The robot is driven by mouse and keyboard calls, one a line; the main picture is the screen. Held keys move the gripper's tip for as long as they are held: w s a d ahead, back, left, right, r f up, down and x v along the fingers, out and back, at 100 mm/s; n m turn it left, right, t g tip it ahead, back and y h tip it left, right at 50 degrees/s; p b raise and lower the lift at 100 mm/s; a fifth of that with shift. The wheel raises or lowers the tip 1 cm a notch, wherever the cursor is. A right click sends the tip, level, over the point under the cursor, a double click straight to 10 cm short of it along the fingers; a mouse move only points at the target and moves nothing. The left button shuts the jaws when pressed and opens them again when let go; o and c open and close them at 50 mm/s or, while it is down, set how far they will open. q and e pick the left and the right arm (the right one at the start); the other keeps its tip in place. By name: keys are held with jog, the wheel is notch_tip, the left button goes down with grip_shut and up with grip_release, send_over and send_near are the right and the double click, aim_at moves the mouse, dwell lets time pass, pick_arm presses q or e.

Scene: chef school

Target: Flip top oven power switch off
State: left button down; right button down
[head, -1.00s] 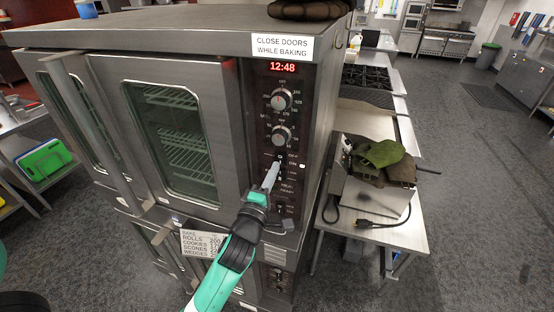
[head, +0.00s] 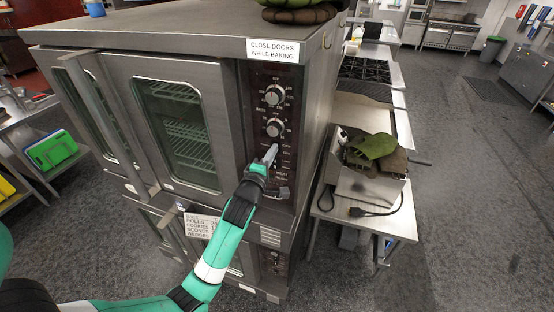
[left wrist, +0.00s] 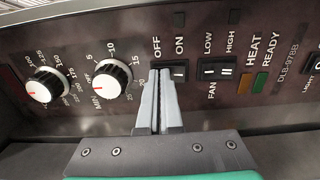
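The top oven (head: 220,40) stands in the head view with its dark control panel (head: 288,82) on the right of its doors. No lit digits show on the panel. My left gripper (head: 271,151) points at the panel below the two knobs. In the left wrist view the power switch (left wrist: 179,72), a black rocker marked OFF and ON, sits just right of my fingertips (left wrist: 157,74). The two fingers are together with nothing between them. They overlap the switch's left edge in the picture; I cannot tell whether they touch. My right gripper is not in view.
Two white-faced knobs (left wrist: 108,78) are left of the fingers, and the fan switch (left wrist: 216,72) is to the right. A steel side table (head: 388,222) with green and brown mitts (head: 372,146) stands right of the oven. The floor further right is clear.

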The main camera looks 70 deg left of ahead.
pick_arm(q)
jog(key=r+b+v, duration=0.1)
jog(key=r+v, duration=0.1)
jog(key=v, duration=1.1)
jog(key=shift+s+d, duration=0.3)
jog(key=shift+s, duration=0.05)
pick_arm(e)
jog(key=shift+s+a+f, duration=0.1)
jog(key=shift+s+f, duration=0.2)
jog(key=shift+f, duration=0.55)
